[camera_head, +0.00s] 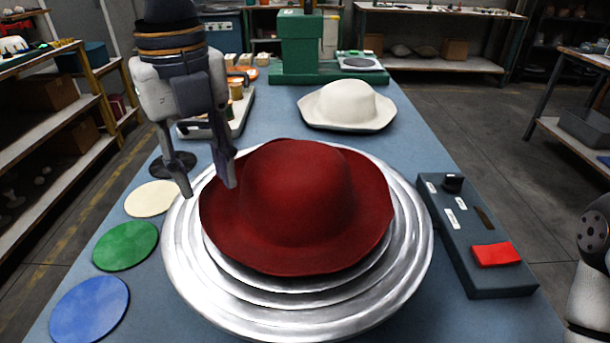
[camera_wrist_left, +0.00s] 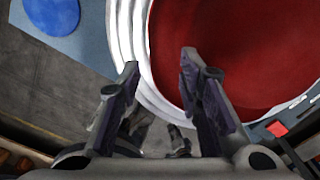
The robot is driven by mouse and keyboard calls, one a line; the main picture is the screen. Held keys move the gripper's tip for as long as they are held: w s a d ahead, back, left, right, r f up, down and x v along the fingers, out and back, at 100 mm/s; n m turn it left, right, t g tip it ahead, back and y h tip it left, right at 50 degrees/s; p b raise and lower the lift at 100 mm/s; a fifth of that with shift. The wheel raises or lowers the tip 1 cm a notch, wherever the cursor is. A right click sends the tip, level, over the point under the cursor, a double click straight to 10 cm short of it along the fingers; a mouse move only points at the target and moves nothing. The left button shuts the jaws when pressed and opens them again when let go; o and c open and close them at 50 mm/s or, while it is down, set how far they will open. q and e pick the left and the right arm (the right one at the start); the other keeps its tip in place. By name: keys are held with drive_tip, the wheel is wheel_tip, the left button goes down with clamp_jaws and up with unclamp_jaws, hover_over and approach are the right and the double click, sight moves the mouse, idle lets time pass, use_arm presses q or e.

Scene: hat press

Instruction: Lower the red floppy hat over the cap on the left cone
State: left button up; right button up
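The red floppy hat (camera_head: 300,195) lies crown up on a stepped, round silver stand (camera_head: 400,270) in the middle of the table. In the left wrist view the red hat (camera_wrist_left: 235,45) fills the upper right, beside the silver rings. My left gripper (camera_head: 208,189) is open and empty, fingers pointing down at the hat's left brim. One finger overlaps the brim in the picture; I cannot tell if it touches. In the left wrist view the open fingers (camera_wrist_left: 159,60) frame the silver rings. No cone or cap can be made out. My right gripper is out of view.
Blue (camera_head: 90,308), green (camera_head: 125,245) and cream (camera_head: 152,198) discs lie along the left edge. A control box (camera_head: 475,250) with a red button stands at right. A white hat (camera_head: 347,105) and a green press (camera_head: 302,45) stand farther back.

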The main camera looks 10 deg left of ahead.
sight(214, 240)
use_arm(q)
drive_tip(key=f, duration=0.3)
drive_tip(key=s+f+b, duration=0.1)
drive_tip(key=f, duration=0.3)
drive_tip(key=s+f+b, duration=0.1)
drive_tip(key=f, duration=0.2)
drive_tip(key=shift+f, duration=0.2)
drive_tip(key=shift+w+r, duration=0.1)
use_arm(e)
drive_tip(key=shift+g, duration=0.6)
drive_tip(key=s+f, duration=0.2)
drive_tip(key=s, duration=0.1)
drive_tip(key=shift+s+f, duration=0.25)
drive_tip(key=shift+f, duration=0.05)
use_arm(q)
clamp_jaws()
